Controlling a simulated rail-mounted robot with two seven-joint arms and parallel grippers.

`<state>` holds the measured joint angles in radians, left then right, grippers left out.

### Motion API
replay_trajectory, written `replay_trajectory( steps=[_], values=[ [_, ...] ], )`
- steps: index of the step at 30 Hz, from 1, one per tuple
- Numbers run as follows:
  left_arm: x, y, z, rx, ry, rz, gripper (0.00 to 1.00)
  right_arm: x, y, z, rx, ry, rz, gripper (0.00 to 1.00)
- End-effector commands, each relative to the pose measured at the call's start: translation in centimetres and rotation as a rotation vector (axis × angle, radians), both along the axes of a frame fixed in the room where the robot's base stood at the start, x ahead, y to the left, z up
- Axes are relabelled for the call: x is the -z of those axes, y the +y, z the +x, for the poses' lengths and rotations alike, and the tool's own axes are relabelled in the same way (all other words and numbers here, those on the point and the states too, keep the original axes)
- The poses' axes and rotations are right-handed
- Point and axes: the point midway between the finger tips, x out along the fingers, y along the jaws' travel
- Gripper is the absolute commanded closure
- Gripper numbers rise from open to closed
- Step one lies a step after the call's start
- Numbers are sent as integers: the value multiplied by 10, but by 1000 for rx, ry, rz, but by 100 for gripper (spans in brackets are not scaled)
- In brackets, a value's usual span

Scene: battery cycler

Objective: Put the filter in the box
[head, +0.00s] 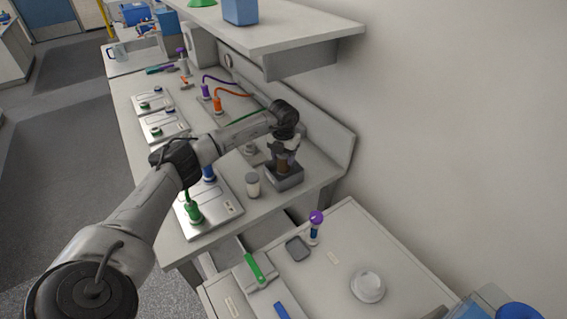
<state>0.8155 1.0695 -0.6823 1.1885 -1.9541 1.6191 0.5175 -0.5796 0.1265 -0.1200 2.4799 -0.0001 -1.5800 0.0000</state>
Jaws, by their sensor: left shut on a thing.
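My left gripper (285,157) points down over the small dark grey box (286,183) near the right end of the bench. It is shut on a small brown piece (283,165), which looks like the filter. The piece is at the mouth of the box; I cannot tell whether it touches the inside. The fingers and wrist hide part of the piece and the box opening. My right gripper is not in view.
A capped vial (252,184) stands left of the box, and a raised back edge (335,152) is at its right. A shelf (270,32) overhangs behind. Flat devices with coloured plugs (208,212) line the bench front. A lower table (330,258) holds several loose items.

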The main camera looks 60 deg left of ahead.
Motion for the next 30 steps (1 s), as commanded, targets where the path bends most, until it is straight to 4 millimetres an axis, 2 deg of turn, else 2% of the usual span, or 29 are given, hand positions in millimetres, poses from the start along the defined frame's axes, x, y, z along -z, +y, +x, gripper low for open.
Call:
replay_trajectory(
  steps=[6,19,20,27,30],
  values=[
    [28,-1,0,0,2,0,75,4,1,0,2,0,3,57],
    [33,0,0,0,0,0,75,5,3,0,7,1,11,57],
    [33,0,0,0,0,0,48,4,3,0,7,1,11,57],
    [32,0,0,0,0,0,26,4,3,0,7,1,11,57],
    [32,0,0,0,0,0,26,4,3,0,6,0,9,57]
  ],
)
